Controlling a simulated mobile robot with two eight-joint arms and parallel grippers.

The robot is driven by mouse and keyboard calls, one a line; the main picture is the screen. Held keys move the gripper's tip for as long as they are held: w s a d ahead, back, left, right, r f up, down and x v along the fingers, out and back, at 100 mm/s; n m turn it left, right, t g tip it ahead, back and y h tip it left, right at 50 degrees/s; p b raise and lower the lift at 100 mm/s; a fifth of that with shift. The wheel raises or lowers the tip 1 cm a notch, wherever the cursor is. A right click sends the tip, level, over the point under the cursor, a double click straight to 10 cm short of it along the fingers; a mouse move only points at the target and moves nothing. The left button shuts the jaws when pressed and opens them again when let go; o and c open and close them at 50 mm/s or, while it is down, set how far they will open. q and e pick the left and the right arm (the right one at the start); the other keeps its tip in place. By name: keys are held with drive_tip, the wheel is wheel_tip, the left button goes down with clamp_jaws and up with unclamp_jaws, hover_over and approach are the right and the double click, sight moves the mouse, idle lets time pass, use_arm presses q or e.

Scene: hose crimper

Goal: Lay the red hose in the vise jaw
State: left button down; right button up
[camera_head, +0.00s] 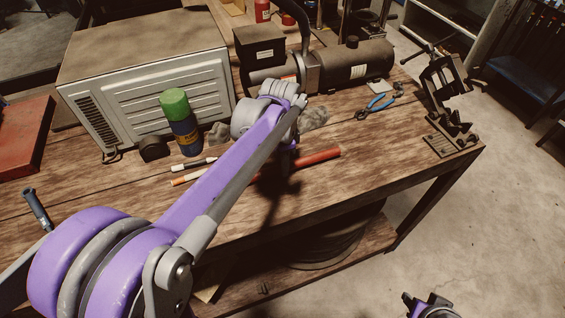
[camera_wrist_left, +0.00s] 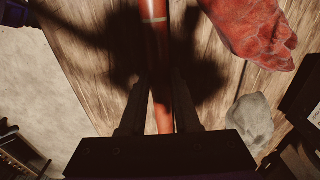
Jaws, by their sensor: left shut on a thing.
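The red hose (camera_head: 318,156) is over the front part of the wooden bench in the head view, partly hidden by my left arm. In the left wrist view the hose (camera_wrist_left: 157,38) runs between the fingers of my left gripper (camera_wrist_left: 160,88), which is shut on it. In the head view that gripper is mostly hidden behind its own arm. I cannot tell whether the hose touches the bench. The dark vise (camera_head: 446,100) stands at the bench's right corner, apart from the hose. My right gripper (camera_head: 428,304) shows only partly at the bottom edge; its opening is unclear.
Blue-handled pliers (camera_head: 377,104) lie between hose and vise. A compressor (camera_head: 350,62), a white metal box (camera_head: 165,85) and a green-capped can (camera_head: 178,120) stand behind. The front right bench top is clear.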

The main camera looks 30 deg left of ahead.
use_arm(q)
drive_tip(key=shift+f, duration=0.2)
drive_tip(key=c, duration=1.1)
unclamp_jaws()
drive_tip(key=shift+f, duration=0.1)
drive_tip(key=o, duration=0.5)
drive_tip(key=shift+c, duration=0.2)
drive_tip(key=shift+r, duration=0.2)
wheel_tip(320, 180, up, 12)
drive_tip(key=p, duration=0.1)
drive_tip(key=shift+r, duration=0.25)
drive_tip(key=shift+s, duration=0.15)
